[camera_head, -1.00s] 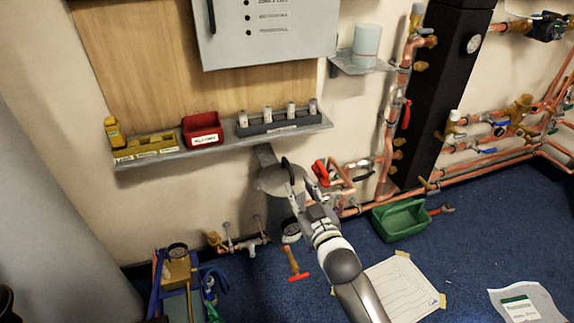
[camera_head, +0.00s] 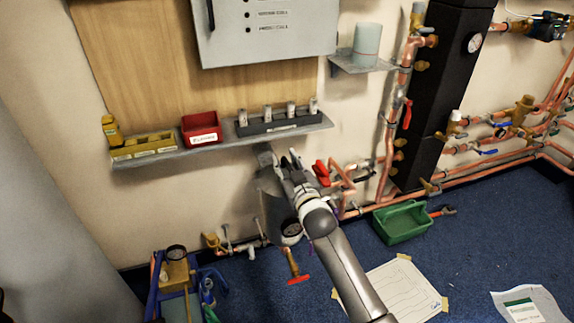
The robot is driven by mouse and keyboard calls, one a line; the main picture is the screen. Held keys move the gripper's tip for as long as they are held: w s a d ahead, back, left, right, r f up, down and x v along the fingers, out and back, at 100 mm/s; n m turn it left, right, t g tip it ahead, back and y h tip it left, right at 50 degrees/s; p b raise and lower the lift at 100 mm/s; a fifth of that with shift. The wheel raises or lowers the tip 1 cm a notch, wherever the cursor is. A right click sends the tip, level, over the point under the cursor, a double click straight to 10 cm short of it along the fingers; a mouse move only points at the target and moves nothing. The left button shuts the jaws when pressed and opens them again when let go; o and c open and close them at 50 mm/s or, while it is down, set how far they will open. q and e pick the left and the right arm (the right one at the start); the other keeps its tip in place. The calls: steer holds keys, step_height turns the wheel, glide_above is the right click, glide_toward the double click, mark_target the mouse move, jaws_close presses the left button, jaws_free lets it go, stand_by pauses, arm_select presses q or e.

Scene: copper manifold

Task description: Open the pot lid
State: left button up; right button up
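The grey pot (camera_head: 271,190) hangs at the wall below the shelf, left of the copper pipes. My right arm comes up from the bottom right, and my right gripper (camera_head: 289,161) is at the top of the pot, overlapping it in the picture. The gripper and wrist hide much of the lid and its handle. I cannot tell whether the fingers touch the handle or close on it. My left gripper is not in view.
A grey shelf (camera_head: 228,138) with a red bin (camera_head: 201,128) runs above the pot. Copper pipes with a red lever (camera_head: 321,172) stand just right of it. A green tray (camera_head: 402,221) sits on the blue floor.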

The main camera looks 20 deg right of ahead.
jaws_close()
steer(key=shift+w+r, duration=0.1)
stand_by(0.5)
